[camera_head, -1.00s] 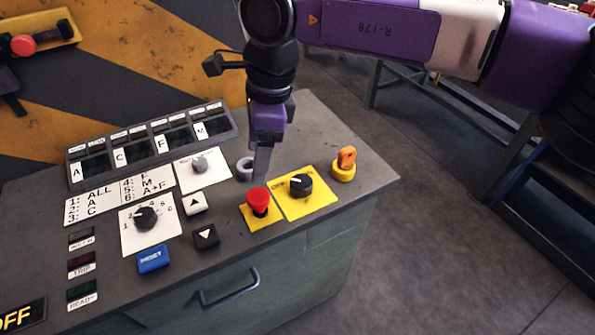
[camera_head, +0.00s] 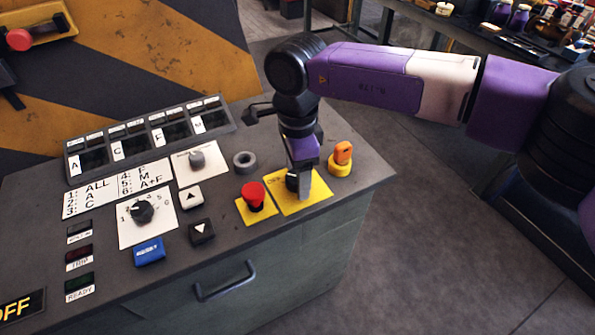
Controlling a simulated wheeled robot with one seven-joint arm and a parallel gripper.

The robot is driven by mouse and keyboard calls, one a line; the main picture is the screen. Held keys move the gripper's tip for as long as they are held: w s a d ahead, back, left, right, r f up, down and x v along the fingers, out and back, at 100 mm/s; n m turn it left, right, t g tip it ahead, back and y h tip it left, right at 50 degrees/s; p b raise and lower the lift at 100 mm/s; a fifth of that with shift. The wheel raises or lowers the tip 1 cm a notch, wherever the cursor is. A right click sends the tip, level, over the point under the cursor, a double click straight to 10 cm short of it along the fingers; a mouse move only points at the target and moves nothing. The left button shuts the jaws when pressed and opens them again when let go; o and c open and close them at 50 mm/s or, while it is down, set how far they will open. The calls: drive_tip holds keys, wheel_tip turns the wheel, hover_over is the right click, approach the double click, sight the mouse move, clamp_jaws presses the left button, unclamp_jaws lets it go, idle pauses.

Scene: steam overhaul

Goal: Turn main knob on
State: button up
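A black rotary knob (camera_head: 291,183) sits on a yellow plate (camera_head: 319,188) near the right end of the grey console top. The plate's lettering is partly covered and I cannot read it fully. My gripper (camera_head: 302,184) points down over this knob, with a grey finger in front of it and down close to the plate. The knob is mostly hidden, so its pointer does not show. I cannot tell whether the fingers touch it or are closed on it.
Another black knob (camera_head: 142,210) is on a white dial plate. An OFF display (camera_head: 18,309) shows lower left.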

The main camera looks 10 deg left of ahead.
drive_tip(key=c, duration=1.4)
drive_tip(key=shift+m, duration=0.3)
drive_tip(key=m, duration=0.8)
drive_tip(key=shift+m, duration=0.4)
drive_tip(key=m, duration=0.4)
drive_tip(key=shift+p, duration=0.35)
drive_tip(key=shift+m, duration=2.2)
drive_tip(key=shift+a, duration=0.1)
